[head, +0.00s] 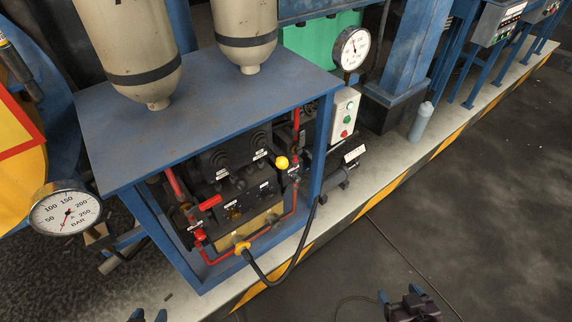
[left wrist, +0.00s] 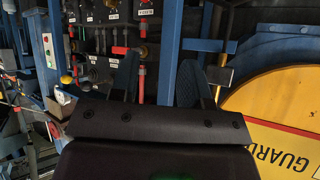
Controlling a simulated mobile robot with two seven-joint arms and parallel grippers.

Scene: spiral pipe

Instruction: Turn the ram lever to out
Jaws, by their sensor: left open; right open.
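The control panel (head: 240,188) sits inside a blue frame under a blue top. A lever with a yellow ball knob (head: 282,162) stands at its right side. A red handle (head: 210,202) is at its left. Their small labels are too small to read, so I cannot tell which one is the ram lever. The left wrist view also shows a yellow knob (left wrist: 67,79) and a red handle (left wrist: 121,50). My left gripper (head: 148,315) is open and empty at the bottom edge, apart from the panel; its fingers show in the left wrist view (left wrist: 155,82). My right gripper (head: 400,294) is open and empty over the floor.
Two beige tanks (head: 130,50) stand on the blue top (head: 200,110). A pressure gauge (head: 66,211) stands at left, another (head: 351,48) at right above a white button box (head: 344,114). A black hose (head: 296,262) loops before the frame. The dark floor (head: 480,200) at right is clear.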

